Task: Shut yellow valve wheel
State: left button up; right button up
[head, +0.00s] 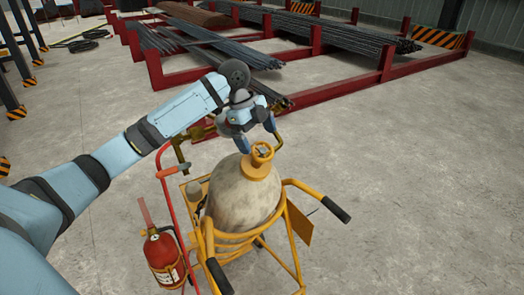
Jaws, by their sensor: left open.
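The yellow valve wheel (262,152) sits on the yellow neck on top of a rounded, dirty beige tank (240,195). The tank stands in a yellow tubular cart frame (283,218) with black handle grips. My left gripper (251,141) comes in from the upper left and hangs just above and beside the wheel, with its fingers pointing down. Its fingers are apart, and nothing shows held between them. Whether a finger touches the wheel cannot be told from this angle. My right gripper is not in view.
A red fire extinguisher (163,258) stands left of the cart, near a red upright handle with an orange grip (174,170). Red racks (386,62) with bundles of steel bars (345,40) lie behind. The concrete floor at the right is clear.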

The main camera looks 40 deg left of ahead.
pick_arm(q)
jog(key=b+v, duration=0.1)
jog(key=v, duration=0.7)
jog(key=shift+r, duration=0.3)
jog(key=shift+s, duration=0.1)
